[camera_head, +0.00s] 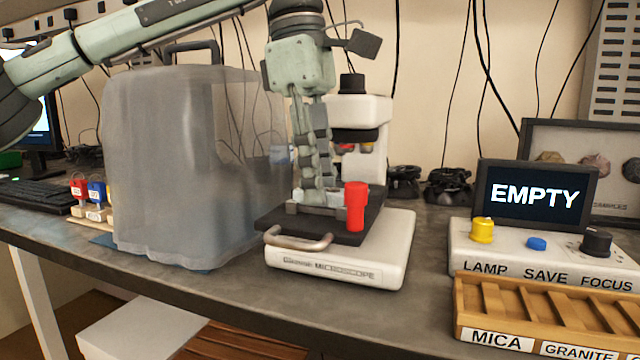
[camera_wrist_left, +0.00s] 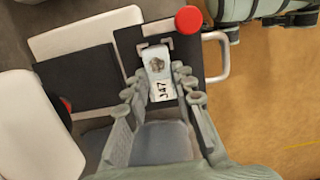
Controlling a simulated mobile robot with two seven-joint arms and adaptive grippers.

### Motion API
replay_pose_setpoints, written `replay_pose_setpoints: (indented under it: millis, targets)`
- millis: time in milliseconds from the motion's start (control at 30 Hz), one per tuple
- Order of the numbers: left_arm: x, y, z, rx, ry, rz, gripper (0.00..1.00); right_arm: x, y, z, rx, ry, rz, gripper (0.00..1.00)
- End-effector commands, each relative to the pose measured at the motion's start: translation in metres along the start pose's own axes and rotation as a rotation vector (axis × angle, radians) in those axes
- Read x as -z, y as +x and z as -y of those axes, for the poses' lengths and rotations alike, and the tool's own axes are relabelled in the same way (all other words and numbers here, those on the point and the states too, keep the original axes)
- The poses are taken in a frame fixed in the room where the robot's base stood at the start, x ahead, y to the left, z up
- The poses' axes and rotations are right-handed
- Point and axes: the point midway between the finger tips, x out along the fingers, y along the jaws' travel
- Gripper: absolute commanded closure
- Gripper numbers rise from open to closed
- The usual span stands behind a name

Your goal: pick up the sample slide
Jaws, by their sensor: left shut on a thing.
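The sample slide (camera_wrist_left: 157,64) is a pale strip with a grey speckled sample and a dark handwritten-looking label. It lies over the black microscope stage (camera_wrist_left: 131,45), near a clip. My left gripper (camera_wrist_left: 158,82) points down at the stage and is shut on the slide, with a finger at each side of it. In the head view the left gripper (camera_head: 319,200) is low over the stage (camera_head: 376,222), behind a red knob (camera_head: 356,206), and the slide is mostly hidden there. Whether the slide touches the stage is unclear. My right gripper is not in view.
The white microscope (camera_head: 362,108) rises close behind the gripper. A translucent grey cover (camera_head: 190,170) stands to the left. A metal handle (camera_head: 298,240) juts from the stage. To the right are a screen reading EMPTY (camera_head: 535,196) and a wooden slotted tray (camera_head: 550,310).

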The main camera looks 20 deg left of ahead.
Motion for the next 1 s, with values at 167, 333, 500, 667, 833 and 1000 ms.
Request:
replay_pose_setpoints:
  millis: [167, 333, 500, 667, 833, 1000]
  targets:
    - [-0.003, -0.017, 0.000, -0.001, 0.000, 0.002, 1.00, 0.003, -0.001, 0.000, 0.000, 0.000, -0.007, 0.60]
    - [-0.001, -0.045, 0.007, -0.002, 0.000, 0.003, 1.00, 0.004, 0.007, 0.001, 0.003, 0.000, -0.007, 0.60]
    - [0.020, -0.074, 0.038, -0.004, -0.001, 0.002, 1.00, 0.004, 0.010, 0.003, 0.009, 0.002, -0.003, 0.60]
    - [0.037, -0.100, 0.065, -0.005, 0.000, 0.000, 1.00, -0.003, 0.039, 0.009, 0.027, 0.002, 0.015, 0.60]
    - [0.049, -0.114, 0.083, -0.002, -0.001, -0.001, 1.00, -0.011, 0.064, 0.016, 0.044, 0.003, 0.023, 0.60]
    - [0.054, -0.118, 0.091, 0.000, 0.000, 0.000, 1.00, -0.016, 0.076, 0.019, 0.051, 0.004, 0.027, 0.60]
